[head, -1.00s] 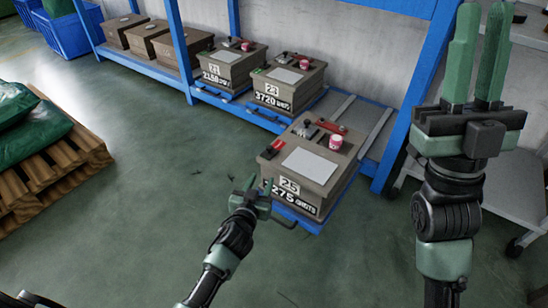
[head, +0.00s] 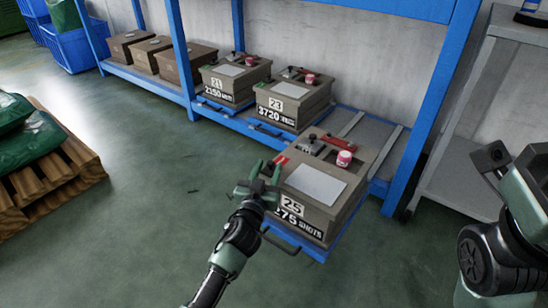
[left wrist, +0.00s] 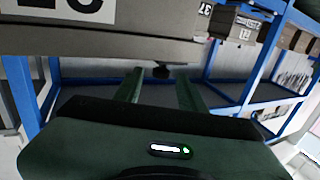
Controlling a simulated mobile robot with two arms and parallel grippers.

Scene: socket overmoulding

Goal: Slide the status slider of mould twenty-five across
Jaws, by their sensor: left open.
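Mould twenty-five (head: 350,168) is a grey-brown box with a white "25" label, on a blue pulled-out tray (head: 318,251). A small red patch (head: 281,160) shows at its left top edge, partly behind my left gripper (head: 266,171). That gripper is open at the mould's left corner, its green fingers pointing at the edge. In the left wrist view, a small dark knob (left wrist: 160,71) shows between the fingertips, below the mould's edge (left wrist: 120,48). I cannot tell whether the fingers touch it. Only part of my right gripper (head: 528,175) shows at the right edge; its fingers are hidden.
Moulds 21 (head: 240,78) and 23 (head: 290,102) stand on the blue rack behind. A pink-and-white tub (head: 344,158) and a red bar (head: 338,140) lie on mould twenty-five. A grey trolley (head: 465,170) stands at right. The floor at left is clear up to the pallet (head: 75,165).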

